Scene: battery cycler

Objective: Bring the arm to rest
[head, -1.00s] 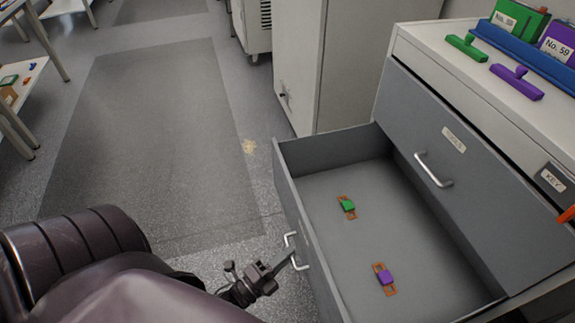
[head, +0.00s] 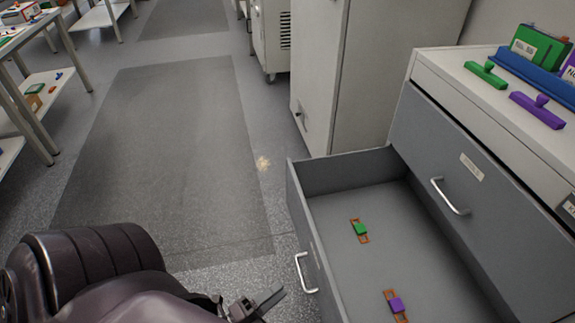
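My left arm comes in from the lower left. Its gripper (head: 268,303) is at the bottom edge, to the left of the open drawer's handle (head: 305,273) and apart from it. The fingers overlap in this view, so I cannot tell whether they are open or shut; I see nothing held. The open drawer (head: 395,235) holds a green piece (head: 360,229) and a purple piece (head: 396,304), each on an orange-brown strip. My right gripper is not in view.
The grey cabinet has a closed upper drawer with a handle (head: 450,196). On its top are a green tool (head: 486,74) and a purple tool (head: 537,110). A tall cabinet (head: 385,70) stands behind. The floor mat (head: 165,150) to the left is clear.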

